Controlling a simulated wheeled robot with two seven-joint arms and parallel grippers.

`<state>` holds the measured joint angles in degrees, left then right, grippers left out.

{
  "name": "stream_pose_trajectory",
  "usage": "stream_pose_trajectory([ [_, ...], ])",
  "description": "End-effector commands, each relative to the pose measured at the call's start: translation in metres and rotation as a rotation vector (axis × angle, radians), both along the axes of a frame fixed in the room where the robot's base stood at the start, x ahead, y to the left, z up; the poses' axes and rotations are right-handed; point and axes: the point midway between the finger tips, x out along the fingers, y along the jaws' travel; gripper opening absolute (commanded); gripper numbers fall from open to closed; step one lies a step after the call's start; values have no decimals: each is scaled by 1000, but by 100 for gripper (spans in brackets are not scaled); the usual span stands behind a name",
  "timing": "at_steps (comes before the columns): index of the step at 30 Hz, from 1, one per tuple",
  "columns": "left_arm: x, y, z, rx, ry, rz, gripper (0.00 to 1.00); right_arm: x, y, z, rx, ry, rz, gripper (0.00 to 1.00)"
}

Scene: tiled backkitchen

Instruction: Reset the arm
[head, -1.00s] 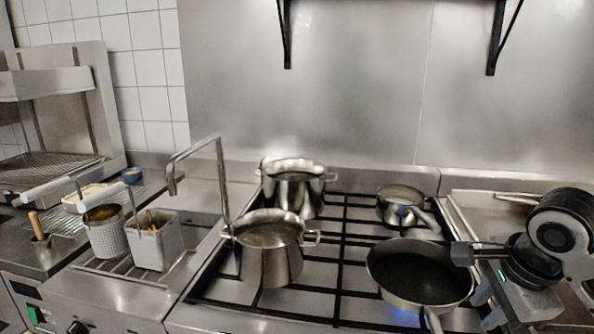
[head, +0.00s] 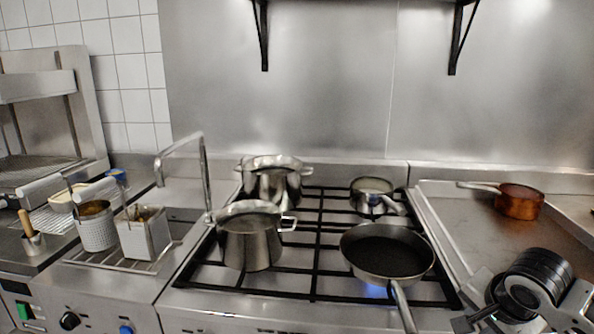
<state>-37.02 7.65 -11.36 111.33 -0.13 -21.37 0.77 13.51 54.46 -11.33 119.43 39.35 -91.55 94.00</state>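My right arm is at the lower right of the head view, in front of the griddle. Its gripper (head: 480,317) is low, near the bottom edge, and its fingertips are not clear enough to show whether they are open or shut. I see nothing held in it. A black frying pan (head: 387,252) sits on the front right burner, to the left of my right gripper, with its handle pointing toward the front. My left gripper is out of view.
A steel pot (head: 250,240) stands front left on the stove, another pot (head: 272,180) behind it. A small saucepan (head: 371,193) is at the back right. A copper pan (head: 519,202) sits on the mostly clear griddle (head: 470,225). Fryer baskets (head: 143,236) are at the left.

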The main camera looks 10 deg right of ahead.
Motion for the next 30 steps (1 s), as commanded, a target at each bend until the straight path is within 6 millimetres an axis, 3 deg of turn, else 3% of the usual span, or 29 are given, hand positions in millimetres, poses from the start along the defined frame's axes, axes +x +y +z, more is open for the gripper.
stream_pose_trajectory([
  [5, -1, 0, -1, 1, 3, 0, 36, -8, -9, -66, -217, -15, 378, 24],
  [9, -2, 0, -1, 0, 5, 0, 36, -29, -11, -120, -476, -31, 801, 24],
  [12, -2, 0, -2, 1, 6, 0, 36, -48, -7, -146, -633, -44, 1059, 24],
  [24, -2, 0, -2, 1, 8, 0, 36, -137, 22, -208, -1056, -131, 1820, 24],
  [30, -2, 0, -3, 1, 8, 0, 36, -141, 63, -219, -933, -202, 1650, 24],
])
